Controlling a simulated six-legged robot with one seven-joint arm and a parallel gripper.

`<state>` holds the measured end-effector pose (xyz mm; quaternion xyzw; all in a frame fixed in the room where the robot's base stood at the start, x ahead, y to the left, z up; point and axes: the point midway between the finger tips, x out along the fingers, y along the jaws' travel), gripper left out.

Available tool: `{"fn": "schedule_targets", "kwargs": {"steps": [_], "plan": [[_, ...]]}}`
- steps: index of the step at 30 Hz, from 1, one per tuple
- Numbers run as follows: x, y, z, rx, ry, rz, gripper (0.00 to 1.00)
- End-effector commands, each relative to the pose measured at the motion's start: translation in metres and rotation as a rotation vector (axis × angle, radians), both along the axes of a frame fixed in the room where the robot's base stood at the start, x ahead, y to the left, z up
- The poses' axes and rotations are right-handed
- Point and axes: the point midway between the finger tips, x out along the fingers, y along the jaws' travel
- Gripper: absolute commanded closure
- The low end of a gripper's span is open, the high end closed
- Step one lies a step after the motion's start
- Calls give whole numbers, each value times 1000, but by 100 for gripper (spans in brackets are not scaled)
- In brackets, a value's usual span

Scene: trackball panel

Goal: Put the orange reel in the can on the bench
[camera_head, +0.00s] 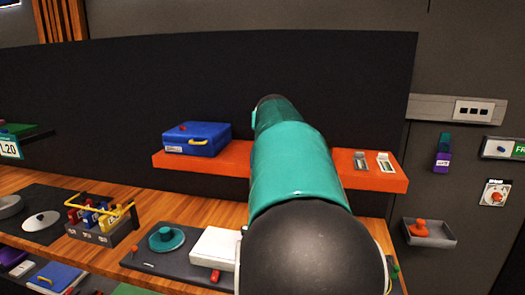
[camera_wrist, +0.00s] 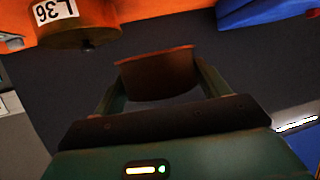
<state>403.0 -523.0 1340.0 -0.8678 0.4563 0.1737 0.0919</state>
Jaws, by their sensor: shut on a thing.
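In the wrist view, my gripper (camera_wrist: 156,62) is shut on a dark orange-brown rounded thing, which I take to be the orange reel (camera_wrist: 155,78). It sits between the two green fingers. A brown-orange round container (camera_wrist: 76,38) with a white "L36" label shows at the top left, apart from the held reel; it may be the can, but I cannot tell for sure. In the head view, my own arm hides the gripper, the reel and any can behind it.
An orange shelf (camera_head: 227,161) bears a blue case (camera_head: 197,139). The wooden bench (camera_head: 150,195) below holds a caddy (camera_head: 107,231), a teal round piece (camera_head: 166,240) and a white box (camera_head: 215,248). A grey wall tray (camera_head: 440,238) with an orange piece is at right.

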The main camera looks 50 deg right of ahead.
Motion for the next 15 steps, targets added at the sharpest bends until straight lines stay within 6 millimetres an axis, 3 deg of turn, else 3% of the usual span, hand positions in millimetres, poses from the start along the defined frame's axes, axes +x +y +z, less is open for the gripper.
{"fn": "schedule_targets", "kwargs": {"steps": [6, 10, 15], "plan": [[26, -38, -27, 2, 1, 1, 50], [36, -53, -50, 2, 1, 1, 50], [43, -64, -65, -1, 0, 1, 50]]}}
